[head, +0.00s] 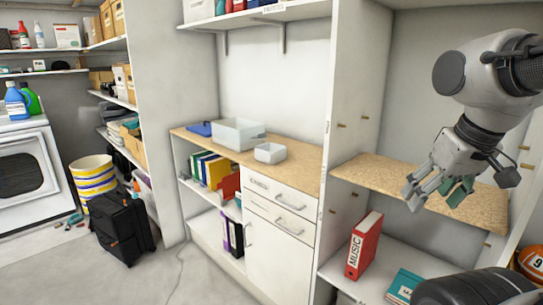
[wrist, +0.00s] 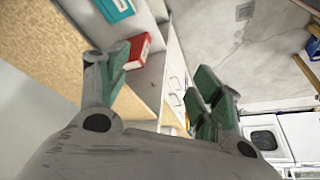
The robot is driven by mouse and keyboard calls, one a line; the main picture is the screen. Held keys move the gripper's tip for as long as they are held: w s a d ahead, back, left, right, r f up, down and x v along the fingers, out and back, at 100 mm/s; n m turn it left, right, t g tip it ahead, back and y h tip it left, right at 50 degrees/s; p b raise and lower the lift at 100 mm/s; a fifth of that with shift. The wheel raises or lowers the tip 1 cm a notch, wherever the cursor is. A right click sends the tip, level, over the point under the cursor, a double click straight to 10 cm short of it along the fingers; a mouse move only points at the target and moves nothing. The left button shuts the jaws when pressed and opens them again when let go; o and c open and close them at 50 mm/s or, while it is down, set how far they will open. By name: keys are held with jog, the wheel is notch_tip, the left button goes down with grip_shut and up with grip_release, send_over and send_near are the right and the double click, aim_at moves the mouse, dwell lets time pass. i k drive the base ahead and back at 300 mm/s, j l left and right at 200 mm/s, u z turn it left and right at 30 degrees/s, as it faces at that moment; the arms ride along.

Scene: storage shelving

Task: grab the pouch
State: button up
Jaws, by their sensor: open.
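I cannot make out a pouch for certain in either view. My gripper (head: 432,201) is open and empty in the head view, in front of a wood-coloured shelf board (head: 385,178) at the right. In the wrist view my gripper (wrist: 160,78) shows two spread fingers with green pads and nothing between them close by. A flat blue thing (head: 199,129) lies at the far left of the wooden counter (head: 300,158); it is too small to identify.
A red MUSIC binder (head: 364,247) and a teal book (head: 403,284) are on the lower shelf; the binder shows in the wrist view (wrist: 137,50). A clear bin (head: 238,134) and a white box (head: 270,153) stand on the counter. A black suitcase (head: 122,228) is on the floor.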

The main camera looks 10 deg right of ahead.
aim_at(269, 153)
jog(key=i+j, duration=1.3)
